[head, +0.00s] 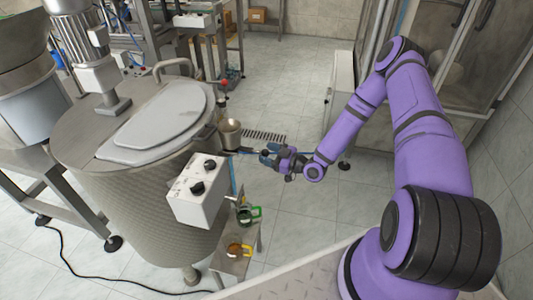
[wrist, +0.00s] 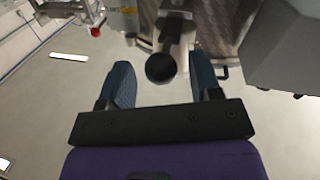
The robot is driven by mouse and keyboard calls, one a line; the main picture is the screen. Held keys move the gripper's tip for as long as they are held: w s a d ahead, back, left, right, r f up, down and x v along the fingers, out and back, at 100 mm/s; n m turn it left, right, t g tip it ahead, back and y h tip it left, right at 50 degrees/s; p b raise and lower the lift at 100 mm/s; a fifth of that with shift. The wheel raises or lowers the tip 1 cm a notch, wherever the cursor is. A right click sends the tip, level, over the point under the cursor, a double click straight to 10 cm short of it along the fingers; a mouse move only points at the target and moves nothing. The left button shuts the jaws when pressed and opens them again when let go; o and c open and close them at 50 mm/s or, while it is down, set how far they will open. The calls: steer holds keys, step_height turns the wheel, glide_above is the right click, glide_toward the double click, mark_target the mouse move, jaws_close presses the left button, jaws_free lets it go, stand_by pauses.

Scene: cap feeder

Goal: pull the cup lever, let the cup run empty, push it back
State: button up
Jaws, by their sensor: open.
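The cup (head: 230,134) is a small brownish metal vessel on the right side of the large steel tank (head: 110,210). The cup lever (head: 246,151) sticks out to the right below it, towards my gripper (head: 265,154). In the wrist view a round black knob (wrist: 160,68) on the lever's end lies between the two blue fingers of my gripper (wrist: 162,63). The fingers are open, with a visible gap on both sides of the knob. The inside of the cup cannot be made out.
A white control box (head: 198,190) with black knobs hangs on the tank's front. A red knob (head: 223,84) rises behind the cup.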

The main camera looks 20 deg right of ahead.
steer(key=v, duration=0.9)
steer(key=shift+s+d, duration=0.3)
stand_by(3.5)
